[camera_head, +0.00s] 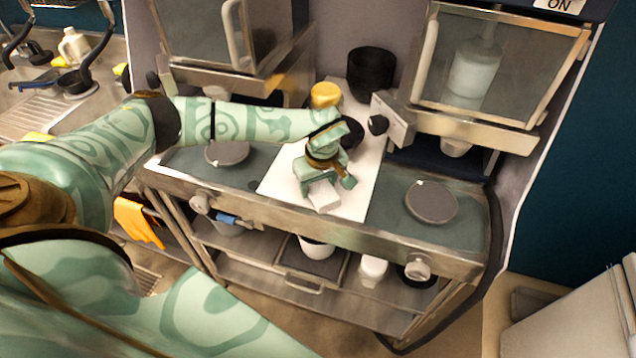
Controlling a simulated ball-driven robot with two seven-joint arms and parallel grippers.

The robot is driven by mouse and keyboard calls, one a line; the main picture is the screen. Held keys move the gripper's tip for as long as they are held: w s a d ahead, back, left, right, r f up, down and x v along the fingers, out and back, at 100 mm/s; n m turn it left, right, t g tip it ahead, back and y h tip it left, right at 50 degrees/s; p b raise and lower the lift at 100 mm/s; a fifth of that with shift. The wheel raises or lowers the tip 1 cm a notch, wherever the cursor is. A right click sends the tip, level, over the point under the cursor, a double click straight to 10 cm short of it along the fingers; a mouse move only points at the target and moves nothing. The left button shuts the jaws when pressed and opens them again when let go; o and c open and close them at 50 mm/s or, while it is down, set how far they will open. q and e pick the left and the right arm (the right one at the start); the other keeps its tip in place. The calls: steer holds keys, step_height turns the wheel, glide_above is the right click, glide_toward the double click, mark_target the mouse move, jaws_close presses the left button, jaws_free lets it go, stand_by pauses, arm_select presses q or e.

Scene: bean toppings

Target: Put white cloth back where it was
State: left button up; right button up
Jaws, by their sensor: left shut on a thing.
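My left arm reaches in from the left, and my left gripper (325,180) is over the white board on the counter. It is shut on a small white folded piece, which looks like the white cloth (324,197), near the counter's front edge. I cannot tell whether the cloth touches the board (358,197) below it. The gripper hides the cloth's upper end. My right gripper is out of view.
A yellow-lidded jar (325,95) and black stacked bowls (371,73) stand behind the gripper. Dark round discs lie left (227,152) and right (432,202) on the counter. Glass-fronted dispensers (478,65) overhang the back. A lower shelf (335,307) holds containers.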

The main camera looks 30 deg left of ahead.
mark_target(321, 189)
arm_select(q)
steer(key=shift+f, duration=0.1)
steer(key=o, duration=1)
steer(key=shift+o, duration=0.2)
step_height(321, 189, up, 12)
steer(key=d, duration=0.1)
steer(key=shift+s+d, duration=0.25)
steer(key=shift+s, duration=0.2)
